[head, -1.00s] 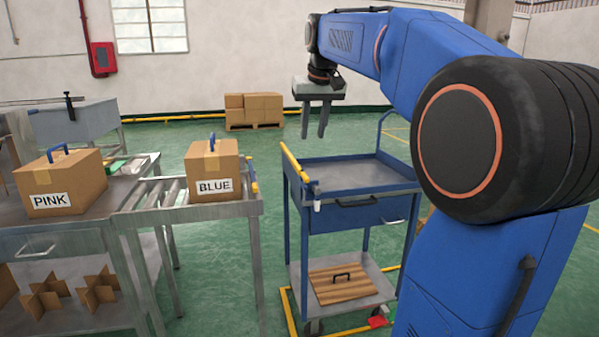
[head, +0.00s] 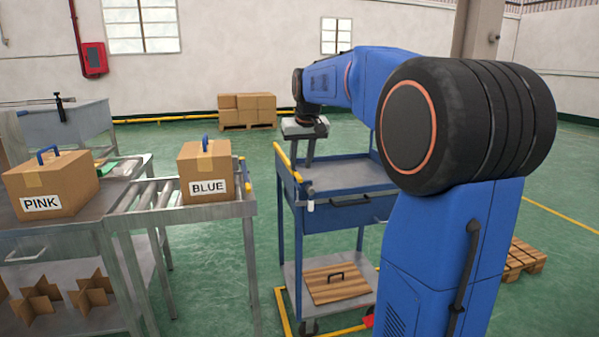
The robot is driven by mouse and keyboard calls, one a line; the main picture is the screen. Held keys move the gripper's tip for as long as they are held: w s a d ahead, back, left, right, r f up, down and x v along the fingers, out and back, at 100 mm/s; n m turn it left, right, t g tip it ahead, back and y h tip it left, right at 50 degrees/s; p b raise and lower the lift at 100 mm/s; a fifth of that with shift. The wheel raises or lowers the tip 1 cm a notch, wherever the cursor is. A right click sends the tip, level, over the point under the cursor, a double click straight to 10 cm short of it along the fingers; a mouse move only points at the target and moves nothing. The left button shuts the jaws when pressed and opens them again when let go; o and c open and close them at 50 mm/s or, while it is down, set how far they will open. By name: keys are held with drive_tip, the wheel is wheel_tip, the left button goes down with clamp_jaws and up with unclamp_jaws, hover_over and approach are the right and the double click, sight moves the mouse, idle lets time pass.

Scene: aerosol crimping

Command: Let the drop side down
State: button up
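A blue trolley (head: 345,214) stands in front of me, right of the roller table. A yellow bar (head: 287,162) runs along the left edge of its top tray, on what looks like the drop side, which stands raised. A small pale fitting (head: 310,205) shows at the near left corner. My gripper (head: 303,164) points down over the far left part of the trolley top, close to the yellow bar in the picture. Its two fingers look apart with nothing between them. I cannot tell whether they touch the trolley.
A roller table (head: 190,213) at left carries the BLUE carton (head: 206,170); the PINK carton (head: 50,183) stands left of it. A narrow gap separates table and trolley. A wooden lid (head: 338,284) lies on the lower shelf. A pallet (head: 522,260) is at right.

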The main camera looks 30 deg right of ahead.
sight(299, 176)
drive_tip(key=shift+x, duration=2.2)
clamp_jaws()
